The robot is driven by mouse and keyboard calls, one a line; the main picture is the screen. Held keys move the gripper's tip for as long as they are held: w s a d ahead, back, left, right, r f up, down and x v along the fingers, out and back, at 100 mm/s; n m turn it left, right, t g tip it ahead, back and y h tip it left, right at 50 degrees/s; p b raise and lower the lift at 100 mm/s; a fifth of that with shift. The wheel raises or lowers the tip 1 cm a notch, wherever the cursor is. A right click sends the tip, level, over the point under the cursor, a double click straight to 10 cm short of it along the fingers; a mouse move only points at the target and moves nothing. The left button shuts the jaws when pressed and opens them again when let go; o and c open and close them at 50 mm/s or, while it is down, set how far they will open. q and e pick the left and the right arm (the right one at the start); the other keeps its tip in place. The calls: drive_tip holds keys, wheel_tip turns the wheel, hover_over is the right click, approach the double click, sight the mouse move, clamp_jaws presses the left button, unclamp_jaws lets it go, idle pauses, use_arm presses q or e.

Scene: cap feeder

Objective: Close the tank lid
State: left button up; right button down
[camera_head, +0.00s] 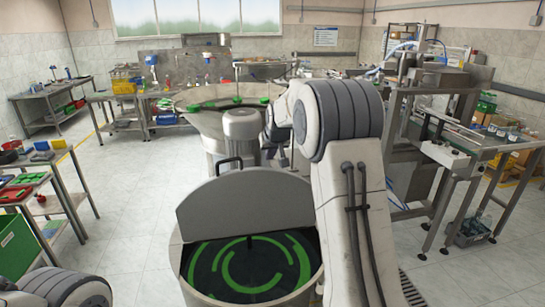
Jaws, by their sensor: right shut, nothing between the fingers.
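The round grey tank (176,268) stands in front of me, with green curved bands on a dark surface inside. Its grey lid (245,208) is raised and tilted up at the far side, so the near part of the opening shows. A black handle (229,159) stands on the lid's top edge. My right arm reaches over the tank's right side and hides part of the lid and rim. My right gripper (270,149) is beyond the lid's upper edge, right of the handle, shut and empty, partly hidden by my arm. Only a link of my left arm shows at the lower left.
A larger round feeder table (205,118) with green parts stands behind the tank. A metal machine frame with a conveyor (455,158) is on the right. Work tables with trays (52,160) stand on the left. The floor (130,205) left of the tank is clear.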

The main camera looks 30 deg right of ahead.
drive_tip(key=shift+s+a+f+p, duration=0.2)
drive_tip(key=shift+s+f+p, duration=0.15)
drive_tip(key=shift+s+p, duration=0.35)
drive_tip(key=shift+s+a+f, duration=0.15)
drive_tip(key=shift+s+a, duration=0.1)
drive_tip(key=shift+s, duration=0.6)
